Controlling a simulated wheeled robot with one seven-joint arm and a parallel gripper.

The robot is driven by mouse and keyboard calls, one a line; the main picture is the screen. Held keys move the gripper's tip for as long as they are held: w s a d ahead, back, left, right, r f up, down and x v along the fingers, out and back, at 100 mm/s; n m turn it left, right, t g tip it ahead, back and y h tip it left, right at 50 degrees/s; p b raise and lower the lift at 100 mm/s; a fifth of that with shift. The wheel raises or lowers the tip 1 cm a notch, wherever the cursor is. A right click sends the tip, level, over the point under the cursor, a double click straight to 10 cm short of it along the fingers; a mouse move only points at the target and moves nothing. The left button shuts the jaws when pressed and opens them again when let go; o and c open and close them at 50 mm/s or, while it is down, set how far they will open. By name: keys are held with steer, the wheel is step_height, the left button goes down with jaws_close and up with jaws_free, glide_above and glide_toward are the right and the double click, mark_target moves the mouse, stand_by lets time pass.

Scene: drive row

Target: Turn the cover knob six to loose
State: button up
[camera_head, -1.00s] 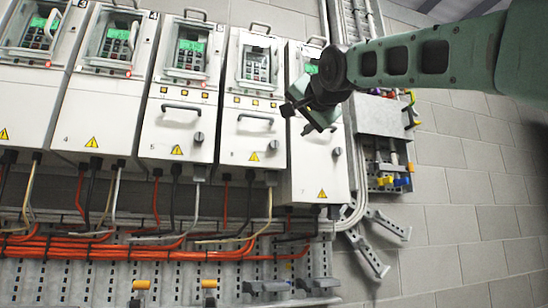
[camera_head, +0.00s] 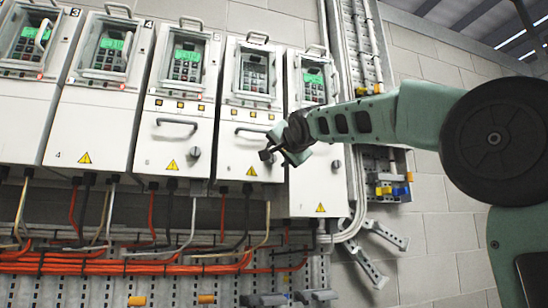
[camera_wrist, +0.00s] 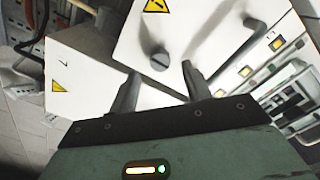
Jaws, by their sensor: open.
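The cover of drive six (camera_head: 237,160) is a white panel with a dark handle (camera_head: 253,131) and a yellow warning triangle. Its knob is hidden behind my gripper in the head view. In the wrist view the dark round knob (camera_wrist: 160,60) shows on the white cover, near the warning triangle. My gripper (camera_head: 270,154) is in front of the right side of drive six. In the wrist view my gripper (camera_wrist: 157,76) has its fingers apart and empty, with the knob ahead between the tips. I cannot tell whether either finger touches it.
Drive five (camera_head: 175,140) with its knob (camera_head: 195,153) stands to the left, and drive seven (camera_head: 318,185) with its knob (camera_head: 336,164) to the right. Orange cables (camera_head: 130,265) run below. A grey block wall (camera_head: 440,240) lies right of the drives.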

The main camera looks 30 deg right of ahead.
steer(key=shift+x, duration=2.05)
steer(key=c, duration=1)
steer(key=shift+n, duration=0.4)
steer(key=shift+a+r+n+p, duration=0.1)
steer(key=shift+n+p, duration=0.7)
steer(key=shift+n, duration=3)
steer(key=shift+a+n+p, duration=0.1)
steer(key=shift+n+p, duration=0.7)
steer(key=shift+n, duration=3)
